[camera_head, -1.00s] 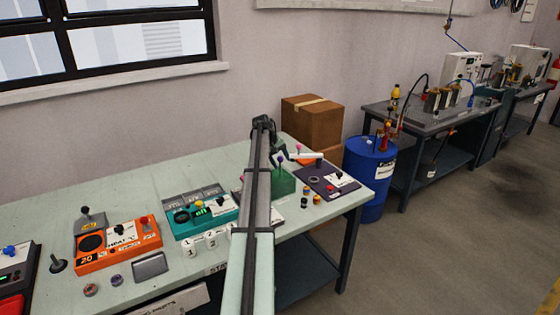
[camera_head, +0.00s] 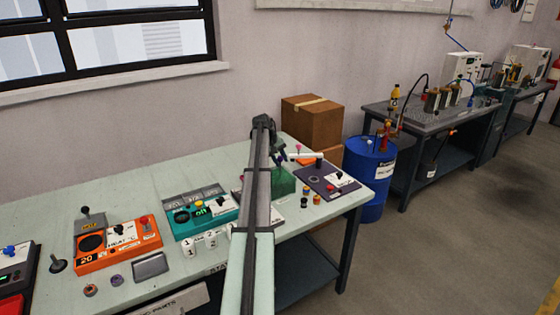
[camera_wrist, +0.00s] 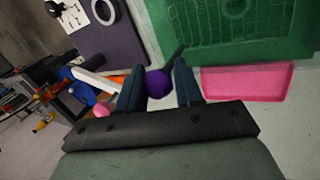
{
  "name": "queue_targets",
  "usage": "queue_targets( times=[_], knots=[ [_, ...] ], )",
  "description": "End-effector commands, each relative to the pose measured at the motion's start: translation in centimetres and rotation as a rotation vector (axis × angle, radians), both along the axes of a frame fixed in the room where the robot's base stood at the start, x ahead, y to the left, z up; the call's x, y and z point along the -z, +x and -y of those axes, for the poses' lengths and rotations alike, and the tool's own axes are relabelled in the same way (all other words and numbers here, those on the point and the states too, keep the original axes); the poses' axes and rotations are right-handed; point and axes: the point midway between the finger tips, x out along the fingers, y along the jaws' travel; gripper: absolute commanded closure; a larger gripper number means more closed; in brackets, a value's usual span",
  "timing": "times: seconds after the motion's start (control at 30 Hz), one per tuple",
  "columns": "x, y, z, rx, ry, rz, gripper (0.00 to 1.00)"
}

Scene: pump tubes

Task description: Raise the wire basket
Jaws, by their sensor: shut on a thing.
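In the wrist view, my gripper (camera_wrist: 158,88) has its two dark fingers closed on a round purple knob (camera_wrist: 158,83). The knob sits at the end of a dark rod that runs toward a green tank (camera_wrist: 150,15). A green grid that looks like the wire basket (camera_wrist: 230,18) lies inside the tank, low within its walls. In the head view, the green tank (camera_head: 284,184) stands at the right part of the bench, with my gripper (camera_head: 281,161) just above it. My arm hides part of the tank there, and the knob and basket cannot be made out.
A pink tray (camera_wrist: 245,82) lies beside the tank in the wrist view. A dark mat (camera_head: 322,178) with small parts is right of the tank. A white bar (camera_head: 306,155) is close to my gripper. Teal (camera_head: 196,218) and orange (camera_head: 115,240) devices stand to the left.

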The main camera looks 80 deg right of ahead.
Motion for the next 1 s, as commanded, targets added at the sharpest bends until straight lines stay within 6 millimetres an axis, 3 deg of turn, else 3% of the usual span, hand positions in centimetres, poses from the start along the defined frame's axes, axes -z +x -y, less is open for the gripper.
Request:
queue_targets(
  times=[0.4,0.7,0.73,1.0],
  knots=[
    [-6.1,0.0,0.2,-0.001,-0.004,-0.005,1.0],
    [-6.5,-0.1,0.2,-0.001,-0.006,-0.005,1.0],
    [-6.5,-0.1,0.2,-0.001,-0.006,-0.005,0.64],
    [-6.4,0.0,0.1,0.0,-0.003,-0.003,0.4]
  ],
)
